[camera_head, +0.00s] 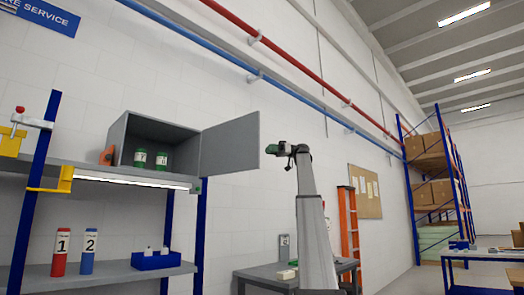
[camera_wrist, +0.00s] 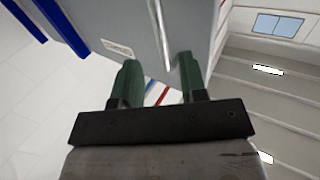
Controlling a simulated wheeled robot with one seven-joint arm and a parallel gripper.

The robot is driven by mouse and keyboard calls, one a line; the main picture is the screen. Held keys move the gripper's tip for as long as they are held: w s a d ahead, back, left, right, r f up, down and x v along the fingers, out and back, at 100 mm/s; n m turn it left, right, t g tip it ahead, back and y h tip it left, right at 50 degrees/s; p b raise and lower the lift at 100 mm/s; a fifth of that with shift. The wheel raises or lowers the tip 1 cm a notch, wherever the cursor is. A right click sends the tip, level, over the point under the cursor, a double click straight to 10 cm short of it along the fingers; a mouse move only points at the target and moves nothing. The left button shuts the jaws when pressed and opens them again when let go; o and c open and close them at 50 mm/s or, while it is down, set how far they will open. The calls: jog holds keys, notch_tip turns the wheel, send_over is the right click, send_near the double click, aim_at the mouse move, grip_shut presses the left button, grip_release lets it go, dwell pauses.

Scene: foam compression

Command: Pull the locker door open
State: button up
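The grey locker (camera_head: 117,135) stands on the upper shelf, and its door (camera_head: 230,142) is swung wide out to the right. Two green canisters (camera_head: 140,159) show inside. My gripper (camera_head: 270,149) is beside the door's free edge in the head view; whether it touches is hard to tell there. In the wrist view my gripper (camera_wrist: 158,70) has its two green fingers apart with nothing between them. A grey panel with a label (camera_wrist: 117,48) and a pale vertical handle bar (camera_wrist: 160,32) lies beyond the fingertips.
The shelf rack (camera_head: 95,172) carries a red canister (camera_head: 60,250), a blue canister (camera_head: 88,250) and a blue bin (camera_head: 156,260) below. A grey table (camera_head: 258,273) stands near my arm. An orange ladder (camera_head: 348,225) leans behind it. Red and blue pipes run along the wall.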

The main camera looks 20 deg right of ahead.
jog(key=shift+s+d, duration=0.2)
jog(key=shift+d, duration=1.75)
